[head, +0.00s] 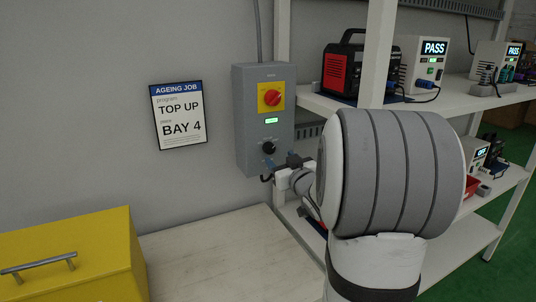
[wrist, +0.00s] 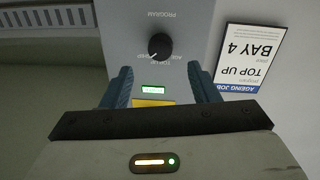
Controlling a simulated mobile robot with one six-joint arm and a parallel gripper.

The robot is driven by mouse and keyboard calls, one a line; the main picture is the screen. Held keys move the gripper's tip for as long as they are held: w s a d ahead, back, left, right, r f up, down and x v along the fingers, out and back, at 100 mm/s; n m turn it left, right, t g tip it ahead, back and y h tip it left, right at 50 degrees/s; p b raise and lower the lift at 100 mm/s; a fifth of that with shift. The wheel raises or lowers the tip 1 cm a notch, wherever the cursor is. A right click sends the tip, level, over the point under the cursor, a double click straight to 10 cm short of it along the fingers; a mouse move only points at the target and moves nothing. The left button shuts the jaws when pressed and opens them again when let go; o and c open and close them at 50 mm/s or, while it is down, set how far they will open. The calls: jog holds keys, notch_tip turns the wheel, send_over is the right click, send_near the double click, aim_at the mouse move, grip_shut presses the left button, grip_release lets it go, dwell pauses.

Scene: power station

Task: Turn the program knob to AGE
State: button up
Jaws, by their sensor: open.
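The program knob (head: 269,147) is a round black knob low on the front of a grey control box (head: 250,120). It also shows in the wrist view (wrist: 160,45), where the picture is upside down. A pale pointer mark on it points to the lower left there, toward small printed labels too blurred to read surely. My gripper (head: 282,162) is just below and right of the knob in the head view. In the wrist view its two blue fingers (wrist: 162,72) are apart and empty, short of the knob, with no contact seen.
A red rotary switch (head: 271,97) on a yellow plate and a lit green display (head: 271,120) sit above the knob. A wall sign (head: 179,115) reads AGEING JOB, TOP UP, BAY 4. A shelf post (head: 281,40) stands close right of the box. A yellow case (head: 75,255) is lower left.

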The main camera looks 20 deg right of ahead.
aim_at(271, 149)
jog(key=w, duration=0.6)
jog(key=shift+w, duration=0.3)
jog(key=c, duration=1)
